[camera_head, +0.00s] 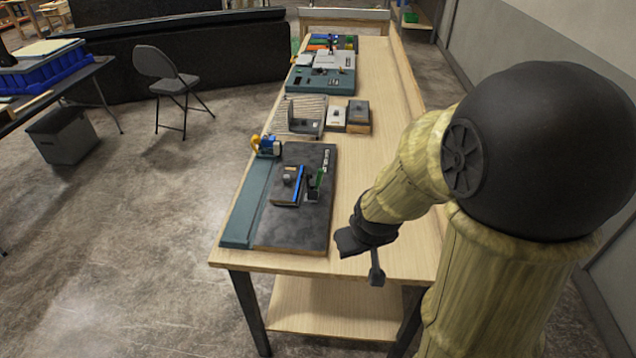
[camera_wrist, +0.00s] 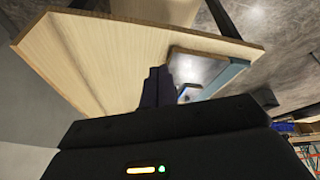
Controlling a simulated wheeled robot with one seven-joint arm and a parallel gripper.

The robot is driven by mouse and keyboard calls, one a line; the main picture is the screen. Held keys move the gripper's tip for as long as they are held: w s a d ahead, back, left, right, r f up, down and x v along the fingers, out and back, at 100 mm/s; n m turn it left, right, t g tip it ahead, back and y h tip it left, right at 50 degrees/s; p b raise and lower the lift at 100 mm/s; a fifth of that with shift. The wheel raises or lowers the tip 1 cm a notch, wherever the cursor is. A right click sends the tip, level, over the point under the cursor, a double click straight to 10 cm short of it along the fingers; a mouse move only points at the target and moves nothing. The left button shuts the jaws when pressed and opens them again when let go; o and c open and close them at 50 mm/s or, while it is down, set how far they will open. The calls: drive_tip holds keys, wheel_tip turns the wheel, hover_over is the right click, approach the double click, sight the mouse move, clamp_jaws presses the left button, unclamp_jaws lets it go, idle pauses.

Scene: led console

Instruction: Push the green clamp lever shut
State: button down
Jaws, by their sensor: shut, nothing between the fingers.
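The green clamp lever (camera_head: 320,178) sticks up from a small dark clamp (camera_head: 312,194) on the dark grey board (camera_head: 303,226) near the table's front end. Next to the clamp, a small block edged in blue (camera_head: 286,194) lies on the board. My gripper (camera_head: 376,277) is over the right front of the table, to the right of and nearer than the lever, apart from it. Its fingers (camera_wrist: 157,74) are together and empty in the wrist view. That view also shows part of the board (camera_wrist: 196,68); the lever cannot be made out there.
A teal rail (camera_head: 252,203) runs along the board's left side, with a blue and yellow device (camera_head: 266,145) at its far end. A wire rack (camera_head: 298,115), small boxes (camera_head: 358,114) and a teal panel (camera_head: 321,81) stand farther back. The table (camera_head: 385,150) is bare right of the board.

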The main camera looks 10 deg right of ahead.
drive_tip(key=w+d+f+n+t+y+b, duration=0.15)
drive_tip(key=w+f+n+t, duration=0.3)
drive_tip(key=w, duration=0.65)
drive_tip(key=w+f+n+t+b, duration=0.25)
drive_tip(key=w+n, duration=0.25)
drive_tip(key=w, duration=0.5)
drive_tip(key=n+t+y+b, duration=0.3)
drive_tip(key=n+t+y, duration=0.3)
drive_tip(key=n, duration=0.3)
approach(319, 180)
drive_tip(key=s+a, duration=0.1)
drive_tip(key=s, duration=0.1)
drive_tip(key=shift+w+a+r, duration=0.2)
drive_tip(key=shift+r, duration=0.2)
drive_tip(key=p+x, duration=0.3)
drive_tip(key=x, duration=0.7)
drive_tip(key=shift+r+p, duration=0.15)
drive_tip(key=shift+p, duration=0.2)
drive_tip(key=shift+w+t+b, duration=0.1)
drive_tip(key=shift+t+b, duration=0.3)
drive_tip(key=shift+b, duration=0.2)
